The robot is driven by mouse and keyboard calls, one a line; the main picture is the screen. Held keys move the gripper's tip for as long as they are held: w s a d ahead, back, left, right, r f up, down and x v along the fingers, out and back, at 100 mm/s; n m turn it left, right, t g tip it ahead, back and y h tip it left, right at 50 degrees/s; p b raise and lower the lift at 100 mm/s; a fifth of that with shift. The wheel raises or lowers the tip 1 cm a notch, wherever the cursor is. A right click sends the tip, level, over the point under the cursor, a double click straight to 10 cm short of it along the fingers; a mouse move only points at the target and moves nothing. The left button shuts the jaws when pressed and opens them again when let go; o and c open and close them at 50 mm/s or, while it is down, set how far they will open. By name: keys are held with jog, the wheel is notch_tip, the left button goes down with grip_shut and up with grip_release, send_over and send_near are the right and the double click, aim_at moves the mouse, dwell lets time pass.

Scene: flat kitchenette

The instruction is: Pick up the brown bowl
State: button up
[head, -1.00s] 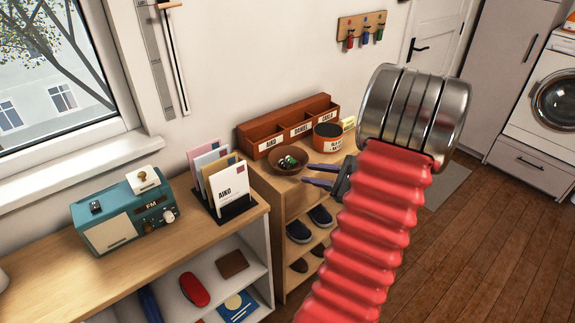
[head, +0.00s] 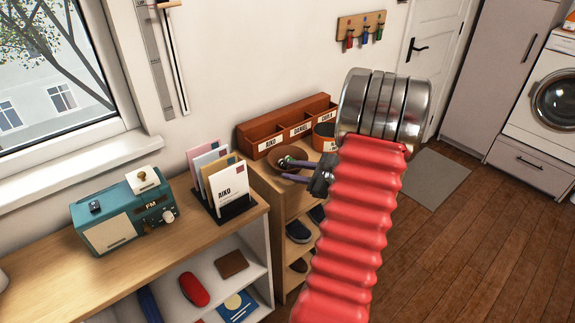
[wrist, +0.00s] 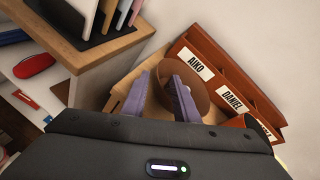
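The brown bowl (head: 277,153) stands on top of the small wooden shelf (head: 262,183), in front of the red-brown letter organiser. Small dark and green items lie in it, partly hidden by my gripper. My gripper (head: 281,170) is open, with its two purple fingers at the bowl's near side. In the wrist view, one finger of my gripper (wrist: 160,80) overlaps the bowl (wrist: 205,92) and the other is outside it to the left. The fingers appear to straddle the near rim; I cannot tell whether they touch it.
The organiser (head: 267,142) with name labels stands behind the bowl, and an orange-brown tin (head: 324,136) to its right. A letter rack (head: 229,207) stands on the cabinet to the left, beside a teal radio (head: 125,220). Open floor lies to the right.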

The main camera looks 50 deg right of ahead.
aim_at(280, 169)
jog(key=shift+w+f, duration=0.15)
jog(key=shift+w, duration=0.15)
jog(key=shift+x, duration=2.6)
jog(key=shift+c, duration=0.3)
grip_shut()
